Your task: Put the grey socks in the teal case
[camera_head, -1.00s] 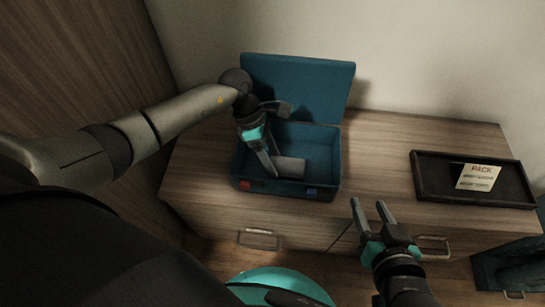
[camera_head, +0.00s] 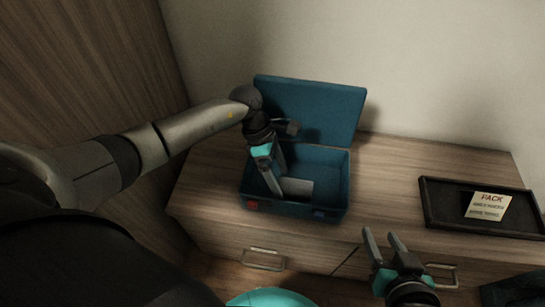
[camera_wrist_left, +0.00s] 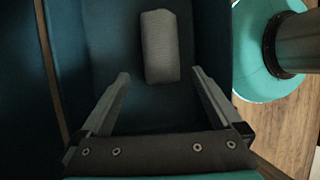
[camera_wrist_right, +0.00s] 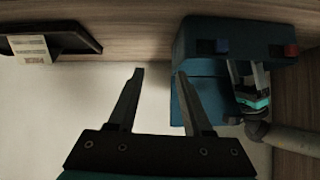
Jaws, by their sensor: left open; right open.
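The teal case (camera_head: 338,184) stands on the wooden dresser with its lid (camera_head: 315,108) raised against the wall side. The grey socks (camera_head: 299,188), a rolled bundle, lie on the floor of the case. They also show in the left wrist view (camera_wrist_left: 160,47), beyond my fingertips and clear of them. My left gripper (camera_head: 276,183) is open and empty, reaching down into the case beside the socks; one finger is partly hidden in the head view. My right gripper (camera_head: 382,238) is open and empty in front of the dresser, to the right of the case.
A black tray (camera_head: 432,211) with a card reading PACK (camera_head: 488,206) lies at the right of the dresser top (camera_head: 390,170). The top between case and tray is bare. Drawer handles (camera_head: 262,262) stick out at the front.

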